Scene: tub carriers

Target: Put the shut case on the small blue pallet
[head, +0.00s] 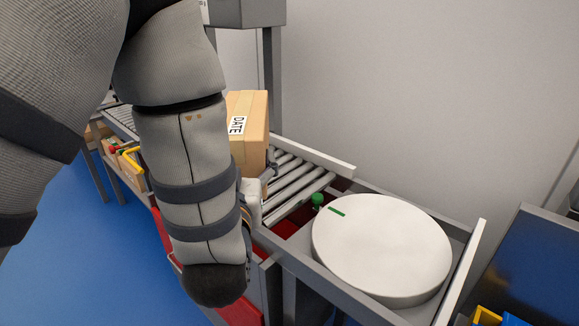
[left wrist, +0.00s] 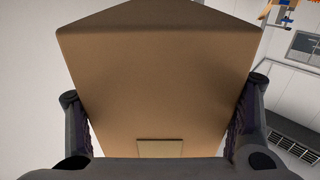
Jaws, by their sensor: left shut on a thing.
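The case is a shut tan cardboard box (head: 254,120) with a strip of tape and a white "DATE" label. It stands upright over the roller conveyor in the head view, partly behind my left arm. In the left wrist view the box (left wrist: 160,75) fills the middle. My left gripper (left wrist: 163,95) is shut on it, with one finger against each side. In the head view the arm hides most of this gripper. I cannot tell whether the box's underside touches the rollers. My right gripper is not in view. I cannot make out a small blue pallet.
The roller conveyor (head: 305,189) leads to a white round turntable (head: 380,248) with a green mark, inside a grey frame. A green knob (head: 317,200) stands beside it. A dark blue panel (head: 535,262) is at the right. The blue floor (head: 90,255) is open at the left.

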